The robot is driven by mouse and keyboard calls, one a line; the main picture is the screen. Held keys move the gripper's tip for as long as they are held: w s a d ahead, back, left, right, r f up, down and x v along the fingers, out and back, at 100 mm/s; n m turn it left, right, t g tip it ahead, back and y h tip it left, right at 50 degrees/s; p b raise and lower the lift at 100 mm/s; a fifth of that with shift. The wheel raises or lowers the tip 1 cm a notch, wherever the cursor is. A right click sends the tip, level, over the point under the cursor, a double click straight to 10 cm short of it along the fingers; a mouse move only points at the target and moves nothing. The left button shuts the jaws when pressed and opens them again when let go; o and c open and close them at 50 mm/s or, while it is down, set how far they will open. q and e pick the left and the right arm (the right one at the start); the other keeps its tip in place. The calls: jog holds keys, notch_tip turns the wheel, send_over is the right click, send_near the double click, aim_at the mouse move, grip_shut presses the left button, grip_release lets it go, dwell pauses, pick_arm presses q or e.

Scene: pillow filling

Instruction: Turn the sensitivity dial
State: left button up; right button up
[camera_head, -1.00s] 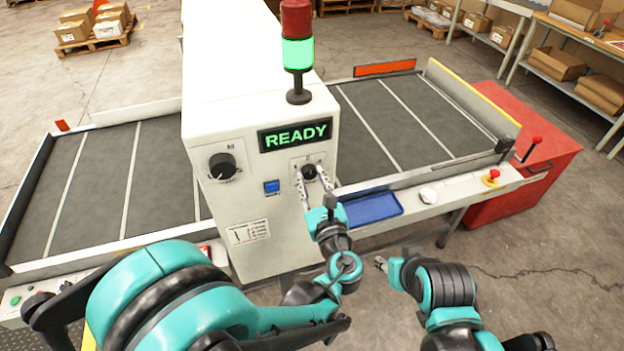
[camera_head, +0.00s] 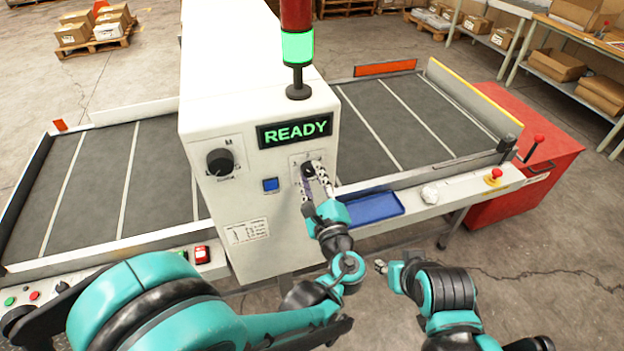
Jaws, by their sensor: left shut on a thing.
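The white machine cabinet (camera_head: 240,230) carries a small black dial (camera_head: 307,169) on a marked plate under the lit READY display. A larger black dial (camera_head: 220,162) sits on another plate to the left. Their labels are too small to read, so I cannot tell by name which is the sensitivity dial. My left gripper (camera_head: 312,176) is at the small dial, its fingers shut around it and partly covering it and its plate. My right gripper (camera_head: 381,266) is low, in front of the machine and away from both dials; its jaws are too small to read.
A blue button (camera_head: 270,185) lies between the dials. A blue tray (camera_head: 370,207) is right of my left gripper. A conveyor (camera_head: 410,120) runs past the cabinet, with a red emergency button (camera_head: 494,174) at right. A red cabinet (camera_head: 540,170) stands beyond.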

pick_arm(q)
jog(key=n+b, duration=0.1)
jog(key=n, duration=0.4)
jog(key=shift+f, duration=0.1)
jog(key=shift+n, duration=0.3)
dwell(0.4)
jog(key=o, duration=1.2)
jog(key=shift+c, duration=0.2)
jog(key=v, duration=1.2)
jog(key=shift+d, duration=0.1)
